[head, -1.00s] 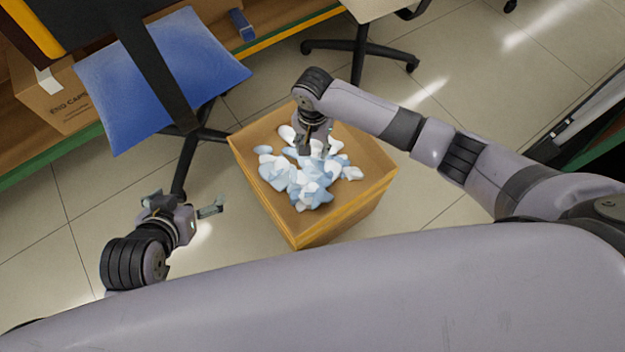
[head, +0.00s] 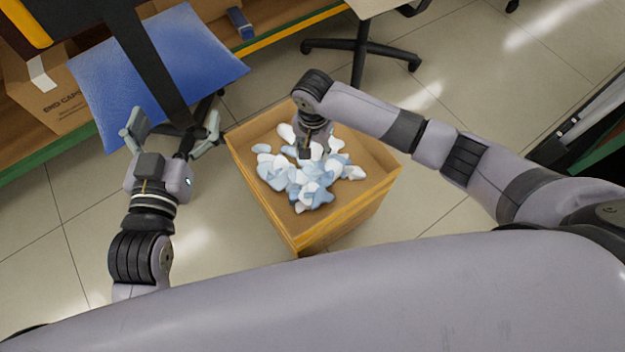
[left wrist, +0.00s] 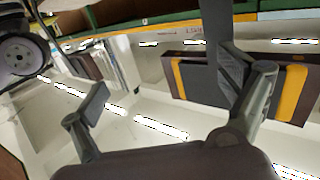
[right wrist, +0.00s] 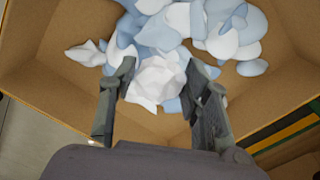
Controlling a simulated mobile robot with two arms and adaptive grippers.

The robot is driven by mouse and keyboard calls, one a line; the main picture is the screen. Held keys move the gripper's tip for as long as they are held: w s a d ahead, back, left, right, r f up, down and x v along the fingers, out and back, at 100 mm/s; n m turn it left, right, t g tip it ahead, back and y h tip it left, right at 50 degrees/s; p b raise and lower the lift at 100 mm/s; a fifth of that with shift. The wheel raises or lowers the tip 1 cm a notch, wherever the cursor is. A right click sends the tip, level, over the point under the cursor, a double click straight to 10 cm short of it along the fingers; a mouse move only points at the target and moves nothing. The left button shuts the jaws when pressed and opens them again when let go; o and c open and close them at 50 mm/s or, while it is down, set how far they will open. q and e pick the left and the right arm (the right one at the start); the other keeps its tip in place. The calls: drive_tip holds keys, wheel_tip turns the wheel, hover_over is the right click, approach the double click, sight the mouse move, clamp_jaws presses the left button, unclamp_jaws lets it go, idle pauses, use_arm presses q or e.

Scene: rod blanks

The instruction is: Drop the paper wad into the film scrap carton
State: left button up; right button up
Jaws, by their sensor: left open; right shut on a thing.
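The film scrap carton (head: 372,197) is an open brown box on the floor, with white and pale blue scraps (head: 312,182) piled inside. My right gripper (head: 306,148) reaches down over the carton's far part. In the right wrist view, my right gripper (right wrist: 160,78) is shut on a crumpled white paper wad (right wrist: 156,84), with the scraps behind it. The wad is hard to tell from the scraps in the head view. My left gripper (head: 173,127) is open and empty, left of the carton and by the blue chair.
A blue-cushioned chair (head: 205,60) stands behind my left gripper. A cardboard box (head: 45,95) sits on a shelf at the far left. Another chair base (head: 358,48) stands behind the carton. Tiled floor (head: 480,90) is open to the right.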

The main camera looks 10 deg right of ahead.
drive_tip(key=shift+f+b, duration=0.45)
drive_tip(key=shift+b, duration=0.05)
use_arm(q)
wheel_tip(320, 180, up, 6)
drive_tip(key=t+h, duration=0.1)
drive_tip(key=t, duration=0.2)
drive_tip(key=shift+s+d+r+t, duration=0.15)
drive_tip(key=shift+s+d+t, duration=0.1)
drive_tip(key=shift+d+t, duration=0.15)
use_arm(e)
drive_tip(key=shift+f, duration=0.1)
drive_tip(key=o, duration=0.8)
wheel_tip(320, 180, up, 12)
